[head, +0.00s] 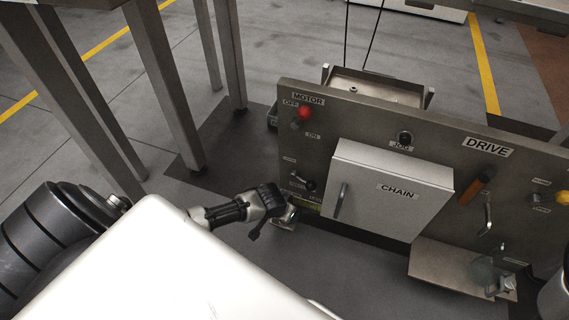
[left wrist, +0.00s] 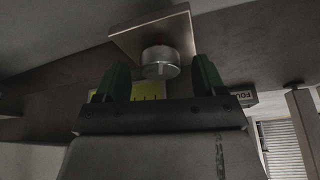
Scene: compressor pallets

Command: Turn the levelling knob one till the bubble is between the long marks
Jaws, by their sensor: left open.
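The levelling knob (left wrist: 161,64) is a silver cylinder under a beige plate (left wrist: 152,32) in the left wrist view. My left gripper (left wrist: 161,82) is open, with one green finger on each side of the knob and a visible gap to each. A yellow-green strip with dark marks (left wrist: 148,91), which looks like the level, shows behind the gripper; much of it is hidden and I cannot make out the bubble. My right gripper is not in view.
The grey panel (head: 365,128) carries a MOTOR switch with a red knob (head: 304,112), a CHAIN box (head: 384,195) with a handle, and DRIVE levers (head: 475,186). Grey steel legs (head: 162,85) stand at the left. Open floor (head: 255,275) lies in front of the panel.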

